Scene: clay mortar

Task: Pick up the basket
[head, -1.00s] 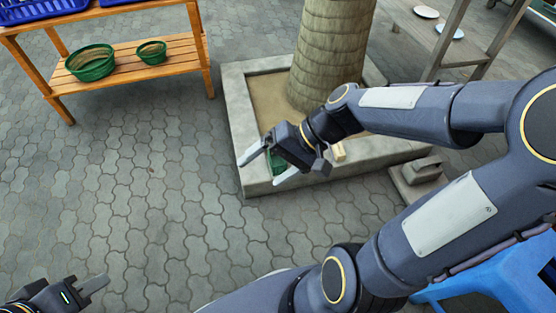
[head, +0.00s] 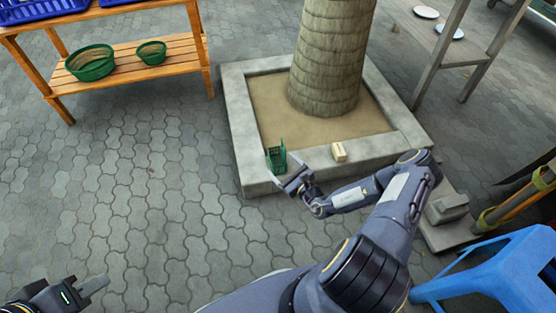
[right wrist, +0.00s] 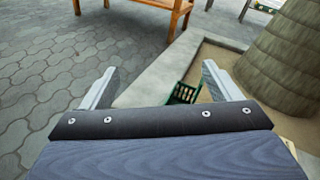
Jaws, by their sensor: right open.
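A small green basket (head: 276,158) with slatted sides stands on the near rim of the stone planter (head: 235,120), in the head view. In the right wrist view the basket (right wrist: 184,93) shows between my open fingers, nearer the right one, its lower part hidden by my gripper body. My right gripper (head: 291,178) is open and empty, just in front of and slightly right of the basket; I cannot tell if it touches. My left gripper (head: 92,287) is at the bottom left, far from the basket; its finger opening is not clear.
A tree trunk (head: 325,60) rises from the planter, with a small pale block (head: 339,152) on its rim. A wooden shelf (head: 130,75) at upper left holds green bowls (head: 90,63) and blue crates. A blue stool (head: 500,275) is at lower right. The paving at left is clear.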

